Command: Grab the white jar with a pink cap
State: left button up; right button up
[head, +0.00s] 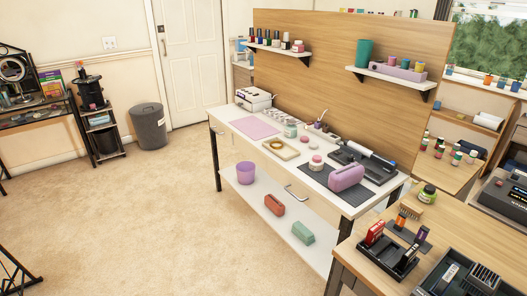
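A small white jar with a pink cap (316,163) stands upright on the white worktable (240,128), near the middle of its top. It is to the right of a cream tray with a yellow ring (280,147) and to the left of a dark mat. Another small white jar with a pinkish cap (298,46) stands at the right end of the upper left wall shelf; it is small in the view. Neither of my grippers is in view.
A pink rounded case (346,177) sits on the dark mat right of the jar. A pale jar (290,130) stands behind the tray. A wooden desk (375,262) with tools is in the right foreground. The carpet (150,220) left of the worktable is clear.

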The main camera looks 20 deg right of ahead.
aim_at(313, 166)
jog(key=i+j, duration=0.1)
jog(key=i, duration=0.8)
